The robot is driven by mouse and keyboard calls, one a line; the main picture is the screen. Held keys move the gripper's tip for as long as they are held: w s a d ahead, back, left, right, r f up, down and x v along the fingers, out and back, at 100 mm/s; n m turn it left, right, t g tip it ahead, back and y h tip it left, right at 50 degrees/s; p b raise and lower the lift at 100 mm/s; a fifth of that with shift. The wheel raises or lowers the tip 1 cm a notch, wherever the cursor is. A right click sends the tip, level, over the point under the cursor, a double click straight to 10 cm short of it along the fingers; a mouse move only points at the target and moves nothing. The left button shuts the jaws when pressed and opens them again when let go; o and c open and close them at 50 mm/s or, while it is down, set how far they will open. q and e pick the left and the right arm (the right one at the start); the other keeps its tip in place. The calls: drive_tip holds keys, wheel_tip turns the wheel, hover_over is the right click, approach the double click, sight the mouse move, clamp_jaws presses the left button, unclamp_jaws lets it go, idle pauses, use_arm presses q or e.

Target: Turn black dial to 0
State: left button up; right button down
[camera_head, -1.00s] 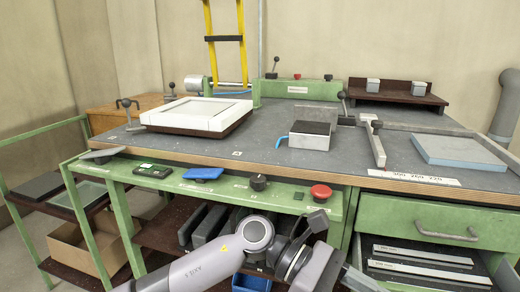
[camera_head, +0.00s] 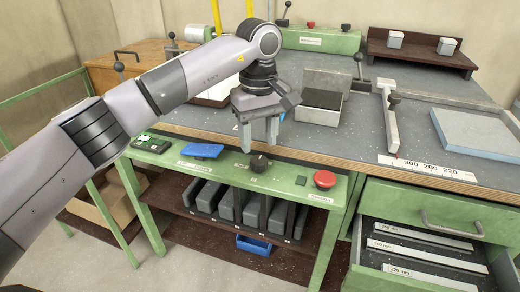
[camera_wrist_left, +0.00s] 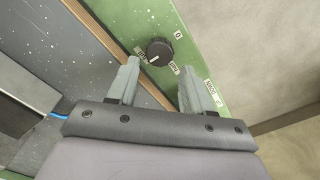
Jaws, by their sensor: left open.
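The black dial (camera_head: 259,162) sits on the green front panel (camera_head: 225,168) of the bench, between a blue part and a red button. In the left wrist view the black dial (camera_wrist_left: 159,51) shows with small white labels around it, one reading 0 (camera_wrist_left: 178,36). My left gripper (camera_head: 259,144) points down just above and behind the dial. Its fingers are open, and in the left wrist view (camera_wrist_left: 160,88) the dial lies ahead of the gap between them, apart from both. My right gripper is not in view.
A red button (camera_head: 325,179) and a small dark green button (camera_head: 301,181) are right of the dial. A blue part (camera_head: 201,151) and a black display box (camera_head: 152,143) are left. An open drawer (camera_head: 420,254) is at lower right. A grey block (camera_head: 321,99) stands behind.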

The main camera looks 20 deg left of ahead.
sight(259, 160)
use_arm(q)
drive_tip(key=shift+f, duration=2.4)
drive_tip(key=c, duration=0.8)
